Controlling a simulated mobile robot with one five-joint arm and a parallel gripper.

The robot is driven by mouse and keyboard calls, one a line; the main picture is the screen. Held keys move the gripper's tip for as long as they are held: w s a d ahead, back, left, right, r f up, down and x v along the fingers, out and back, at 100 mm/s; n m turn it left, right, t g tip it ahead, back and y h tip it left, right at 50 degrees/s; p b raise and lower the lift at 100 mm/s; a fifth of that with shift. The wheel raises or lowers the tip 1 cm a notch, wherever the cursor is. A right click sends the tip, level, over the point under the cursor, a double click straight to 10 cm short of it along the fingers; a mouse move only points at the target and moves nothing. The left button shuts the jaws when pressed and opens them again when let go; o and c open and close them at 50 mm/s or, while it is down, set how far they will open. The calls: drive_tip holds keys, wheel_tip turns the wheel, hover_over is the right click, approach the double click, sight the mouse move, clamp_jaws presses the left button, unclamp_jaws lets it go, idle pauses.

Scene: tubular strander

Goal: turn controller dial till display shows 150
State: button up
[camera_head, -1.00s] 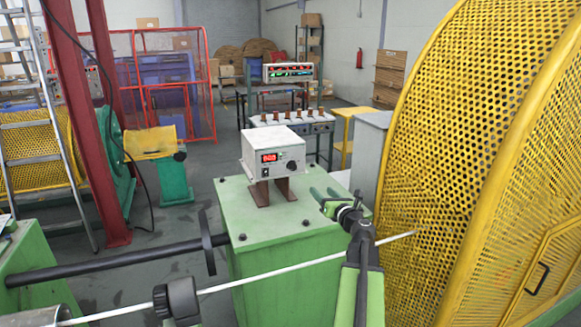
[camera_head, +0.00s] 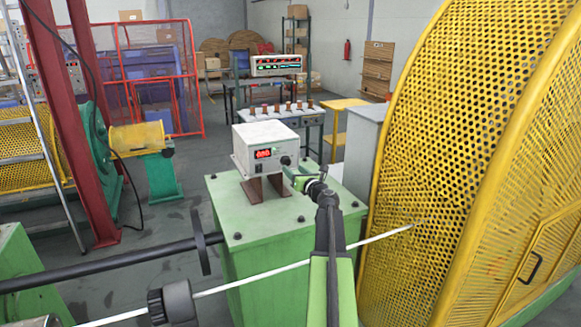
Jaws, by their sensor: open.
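The controller (camera_head: 262,135) is a white box on two brown feet, with a red lit display (camera_head: 263,153) on its front. The digits are too small to read surely. The dark dial (camera_head: 285,160) is on the right of the front face. My gripper (camera_head: 290,172), with green fingers, is right at the dial, just below and to its right. It is open. I cannot tell whether the fingers are around the dial or touching it.
The controller stands on a green pedestal (camera_head: 250,219) with bolts on top. A large yellow perforated drum guard (camera_head: 440,130) rises close on the right. A white rod (camera_head: 245,282) and a dark shaft (camera_head: 100,265) cross in front. Grey floor lies behind left.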

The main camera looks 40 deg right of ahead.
sight(287, 163)
drive_tip(key=x, duration=0.5)
drive_tip(key=shift+d, duration=0.1)
clamp_jaws()
